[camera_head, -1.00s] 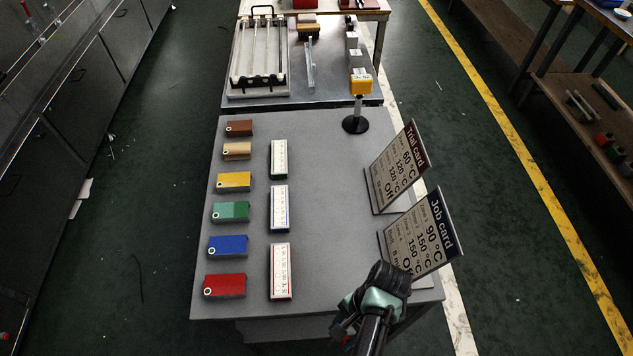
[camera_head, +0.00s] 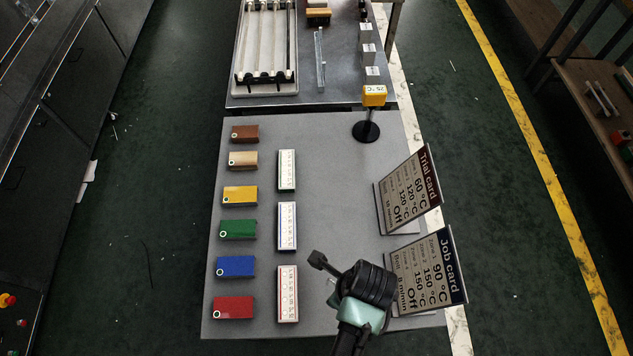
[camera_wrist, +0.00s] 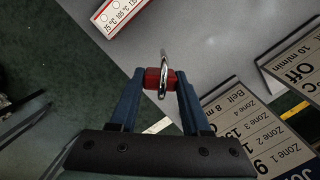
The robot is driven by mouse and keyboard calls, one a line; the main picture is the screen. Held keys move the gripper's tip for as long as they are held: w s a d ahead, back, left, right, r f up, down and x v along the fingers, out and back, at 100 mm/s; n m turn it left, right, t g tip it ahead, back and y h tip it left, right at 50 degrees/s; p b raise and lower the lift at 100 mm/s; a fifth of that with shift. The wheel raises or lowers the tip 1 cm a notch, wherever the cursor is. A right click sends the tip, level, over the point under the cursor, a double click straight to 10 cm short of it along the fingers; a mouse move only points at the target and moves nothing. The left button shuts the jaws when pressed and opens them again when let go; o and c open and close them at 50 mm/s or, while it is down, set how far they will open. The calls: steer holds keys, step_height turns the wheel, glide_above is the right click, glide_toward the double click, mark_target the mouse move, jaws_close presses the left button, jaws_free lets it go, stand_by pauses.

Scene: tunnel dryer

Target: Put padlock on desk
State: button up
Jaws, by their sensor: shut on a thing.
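The padlock (camera_wrist: 153,79) has a red body and a shiny metal shackle. It sits between the two blue fingers of my gripper (camera_wrist: 160,82), which is shut on it, in the wrist view. In the head view my gripper hangs over the front right part of the grey desk (camera_head: 335,190), left of the job card. The padlock cannot be made out there, hidden by my gripper and arm.
The job card (camera_head: 428,274) and trial card (camera_head: 410,190) stand along the desk's right side. Coloured blocks, including a red one (camera_head: 233,308), and white labelled strips (camera_head: 288,293) line the left. A yellow-topped stand (camera_head: 366,130) is at the back. The desk's middle is clear.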

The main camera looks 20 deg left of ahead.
steer(key=shift+w+a+f, duration=0.1)
steer(key=shift+w, duration=0.1)
step_height(320, 180, down, 10)
steer(key=shift+s+r, duration=0.1)
steer(key=shift+r, duration=0.05)
steer(key=shift+b, duration=0.3)
steer(key=o, duration=1.1)
